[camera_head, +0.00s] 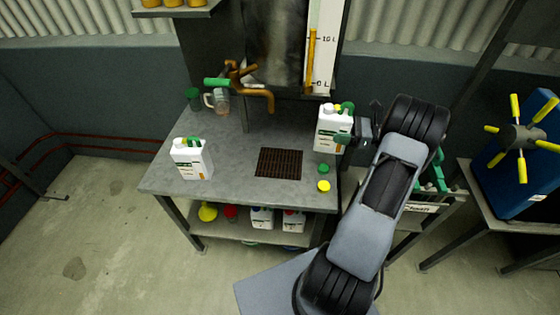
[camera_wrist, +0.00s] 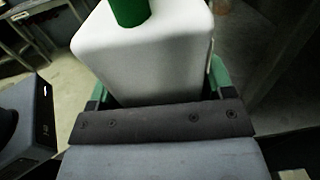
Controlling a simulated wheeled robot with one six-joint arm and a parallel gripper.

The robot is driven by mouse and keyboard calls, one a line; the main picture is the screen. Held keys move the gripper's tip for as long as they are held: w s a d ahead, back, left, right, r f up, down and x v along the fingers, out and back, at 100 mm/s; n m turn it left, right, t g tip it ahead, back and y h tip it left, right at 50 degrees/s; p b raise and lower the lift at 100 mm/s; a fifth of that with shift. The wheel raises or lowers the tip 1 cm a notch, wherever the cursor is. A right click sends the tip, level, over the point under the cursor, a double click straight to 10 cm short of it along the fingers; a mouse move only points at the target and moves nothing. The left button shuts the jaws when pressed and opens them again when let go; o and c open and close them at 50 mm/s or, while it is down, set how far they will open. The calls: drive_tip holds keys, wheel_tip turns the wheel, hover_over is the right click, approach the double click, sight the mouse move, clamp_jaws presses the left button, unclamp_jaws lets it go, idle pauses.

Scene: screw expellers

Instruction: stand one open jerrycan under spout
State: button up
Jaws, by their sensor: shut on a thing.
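A white jerrycan (camera_head: 331,132) with a printed label is held upright near the right edge of the bench; it fills the upper wrist view (camera_wrist: 140,55). My gripper (camera_head: 346,137) is shut on this jerrycan from the right side. A green part shows on its top; I cannot tell whether its mouth is open. Whether its base touches the bench is unclear. The brass spout (camera_head: 268,101) hangs from the tank to the left of the held can. A dark grate (camera_head: 280,163) lies in the bench top in front of the spout.
Another white jerrycan (camera_head: 190,160) stands at the bench's left. A green cap (camera_head: 323,168) and a yellow cap (camera_head: 324,186) lie right of the grate. A clear jug (camera_head: 221,101) and green container (camera_head: 193,98) stand at the back. The bench (camera_head: 235,150) is clear around the grate.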

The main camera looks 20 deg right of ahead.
drive_tip(key=shift+n+g+y, duration=0.4)
drive_tip(key=shift+g, duration=0.2)
drive_tip(key=f+b, duration=0.2)
drive_tip(key=f, duration=0.1)
drive_tip(key=s+f+b, duration=0.1)
drive_tip(key=shift+d+f, duration=0.25)
drive_tip(key=shift+f, duration=0.1)
drive_tip(key=shift+f+b, duration=0.35)
drive_tip(key=shift+b, duration=0.05)
drive_tip(key=shift+f+x, duration=0.7)
drive_tip(key=shift+x, duration=2.3)
drive_tip(key=shift+f+x, duration=0.7)
drive_tip(key=shift+x, duration=2.3)
drive_tip(key=shift+f+x, duration=0.65)
drive_tip(key=shift+x, duration=2.4)
drive_tip(key=shift+w, duration=0.1)
drive_tip(key=shift+f, duration=0.2)
drive_tip(key=o, duration=1.4)
